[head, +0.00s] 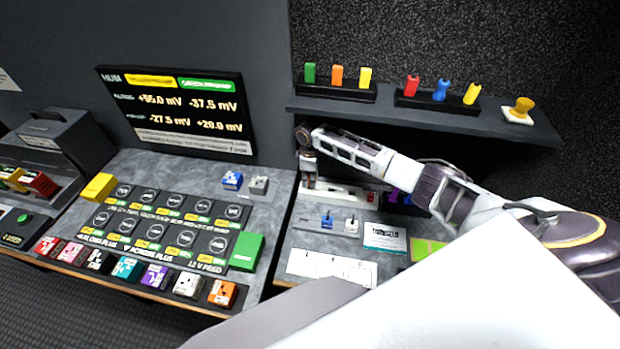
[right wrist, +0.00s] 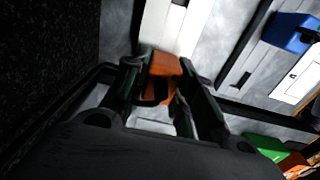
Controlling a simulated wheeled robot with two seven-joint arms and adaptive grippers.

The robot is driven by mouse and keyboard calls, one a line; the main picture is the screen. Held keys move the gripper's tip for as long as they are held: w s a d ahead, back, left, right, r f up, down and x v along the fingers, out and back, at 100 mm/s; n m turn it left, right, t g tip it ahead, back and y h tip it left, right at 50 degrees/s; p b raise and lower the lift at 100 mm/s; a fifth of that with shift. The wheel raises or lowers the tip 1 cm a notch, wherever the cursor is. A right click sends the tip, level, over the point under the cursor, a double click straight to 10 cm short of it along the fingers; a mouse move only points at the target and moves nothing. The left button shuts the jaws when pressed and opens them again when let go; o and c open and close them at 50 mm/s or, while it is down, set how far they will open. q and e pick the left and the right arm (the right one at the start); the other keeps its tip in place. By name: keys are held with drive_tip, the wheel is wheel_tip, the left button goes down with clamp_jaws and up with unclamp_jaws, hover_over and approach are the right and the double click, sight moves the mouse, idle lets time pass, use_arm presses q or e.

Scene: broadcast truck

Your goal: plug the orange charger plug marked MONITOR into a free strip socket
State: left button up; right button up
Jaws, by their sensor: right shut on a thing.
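My right gripper (head: 309,174) points down at the left end of the white power strip (head: 345,192), under the shelf. In the right wrist view the right gripper (right wrist: 160,92) is shut on an orange plug (right wrist: 165,66), with a finger on each side. The strip (right wrist: 165,28) lies just past the plug in that view. I cannot tell whether the plug touches the strip or is in a socket. The plug's marking is not readable. The sockets near the plug are hidden by the gripper. My left gripper is not in view.
The shelf (head: 540,131) above holds several coloured pieces. A blue plug (head: 327,220) and a white plug (head: 351,223) stand in front of the strip. Purple pieces (head: 397,197) sit at its right. A labelled panel (head: 170,222) fills the left counter.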

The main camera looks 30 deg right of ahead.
drive_tip(key=shift+f+b, duration=0.35)
drive_tip(key=shift+f, duration=0.5)
drive_tip(key=o, duration=1.1)
drive_tip(key=shift+r, duration=0.1)
drive_tip(key=shift+r, duration=3.65)
drive_tip(key=shift+s+a+f, duration=0.1)
drive_tip(key=shift+a, duration=0.05)
